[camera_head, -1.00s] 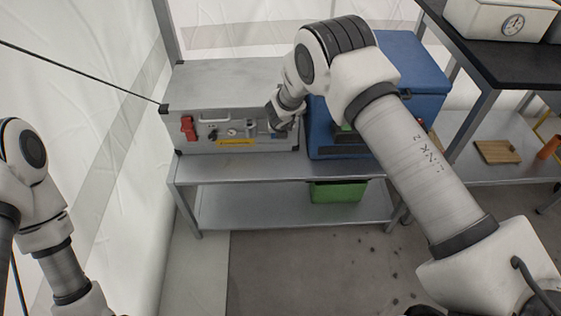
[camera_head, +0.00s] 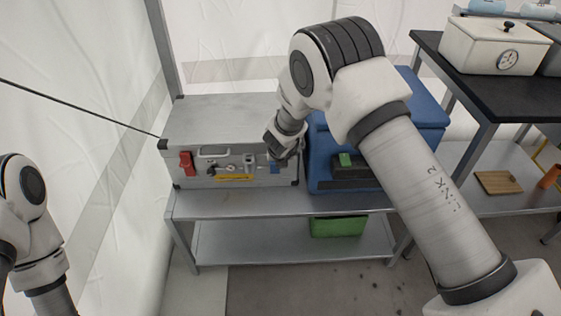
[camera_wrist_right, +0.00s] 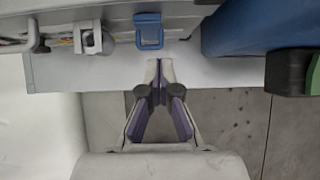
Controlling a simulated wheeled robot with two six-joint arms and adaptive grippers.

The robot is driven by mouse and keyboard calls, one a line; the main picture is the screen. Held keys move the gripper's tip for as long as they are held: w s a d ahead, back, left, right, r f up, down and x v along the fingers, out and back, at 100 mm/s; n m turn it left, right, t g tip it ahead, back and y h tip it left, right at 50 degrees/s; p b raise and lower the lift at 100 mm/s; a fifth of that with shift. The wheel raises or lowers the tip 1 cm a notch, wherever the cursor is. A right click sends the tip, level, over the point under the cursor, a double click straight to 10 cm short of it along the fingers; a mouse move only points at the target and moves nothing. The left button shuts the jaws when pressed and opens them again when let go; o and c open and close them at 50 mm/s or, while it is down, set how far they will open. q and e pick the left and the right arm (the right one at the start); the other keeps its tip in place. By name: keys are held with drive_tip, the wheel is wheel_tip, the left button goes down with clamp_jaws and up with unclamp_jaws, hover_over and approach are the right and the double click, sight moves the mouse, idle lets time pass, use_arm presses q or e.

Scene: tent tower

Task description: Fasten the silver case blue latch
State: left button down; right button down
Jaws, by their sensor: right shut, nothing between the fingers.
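The silver case (camera_head: 232,124) stands closed on the left of the metal shelf unit. Its blue latch (camera_head: 275,168) is at the right end of the front face, and it also shows at the top of the right wrist view (camera_wrist_right: 148,30). I cannot tell whether the latch is fastened. My right gripper (camera_wrist_right: 158,63) is shut and empty, its tips just short of the latch and slightly right of it, apart from it in the wrist view. In the head view this gripper (camera_head: 281,146) is near the case's front right corner. My left arm shows at the left edge; its gripper is out of frame.
A red latch (camera_head: 186,163) and a grey latch (camera_head: 249,160) are on the same front face, with a carrying handle (camera_head: 213,152). A blue box (camera_head: 325,165) stands close to the case's right. A green bin (camera_head: 338,226) is on the lower shelf.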

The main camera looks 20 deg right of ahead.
drive_tip(key=v, duration=0.6)
drive_tip(key=shift+s+a, duration=0.2)
drive_tip(key=shift+s, duration=0.3)
drive_tip(key=shift+f, duration=0.15)
